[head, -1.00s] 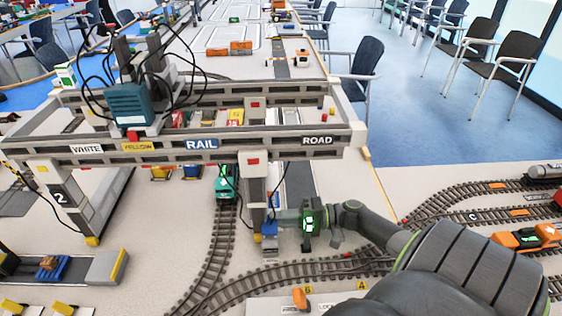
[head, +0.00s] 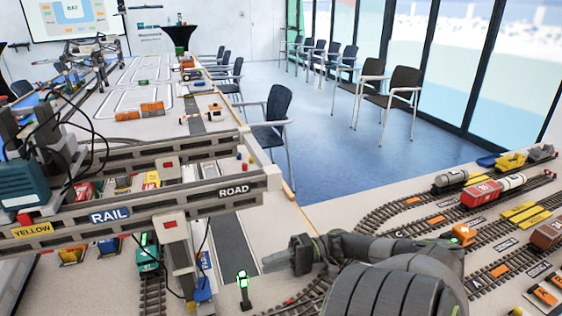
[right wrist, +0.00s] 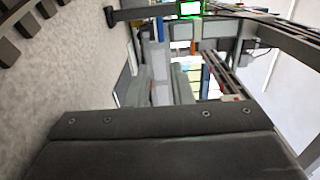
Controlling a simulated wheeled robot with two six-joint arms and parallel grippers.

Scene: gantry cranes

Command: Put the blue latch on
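The grey gantry crane leg (head: 176,262) stands beside the track in the head view. A blue part (head: 203,291), which looks like the blue latch, is low on this leg. Whether it is on or off I cannot tell. My right gripper (head: 272,262) points left, to the right of the leg and apart from the blue part. Its fingers look close together, but I cannot tell whether they are open or shut. I see nothing clearly held in it. In the right wrist view, the dark gripper body hides much of the scene. My left gripper is not in view.
A signal with a green light (head: 243,281) stands between the leg and my right gripper; its light also shows in the right wrist view (right wrist: 190,8). A teal train (head: 148,258) stands left of the leg. Tracks with wagons (head: 482,193) fill the right side.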

